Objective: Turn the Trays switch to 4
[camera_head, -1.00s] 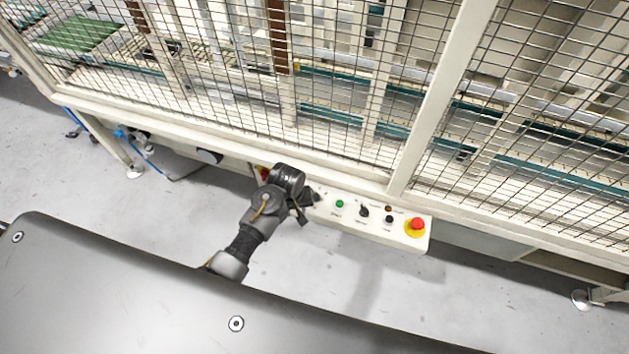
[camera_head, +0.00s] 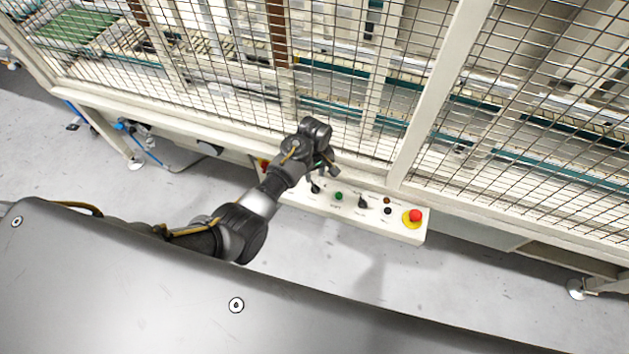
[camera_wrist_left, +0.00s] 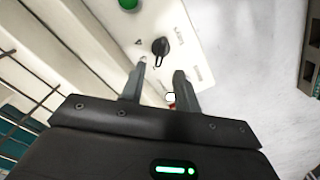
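A light control panel (camera_head: 395,228) runs along the front of the fenced machine. A black rotary switch (camera_head: 315,187) sits on it left of the green button (camera_head: 338,196); it also shows in the left wrist view (camera_wrist_left: 160,46). Its printed labels are too small to read surely, so I cannot tell its setting. A second black switch (camera_head: 363,203) sits right of the green button. My left gripper (camera_head: 326,166) is above the panel near the first switch. In the left wrist view its fingers (camera_wrist_left: 160,67) are apart and empty, with the switch just beyond the tips. My right gripper is not in view.
A red emergency button on yellow (camera_head: 413,218) is at the panel's right end, with a small black button (camera_head: 388,211) and an amber one (camera_head: 387,200) beside it. A wire mesh fence (camera_head: 230,85) rises behind. The grey floor (camera_head: 330,260) in front is clear.

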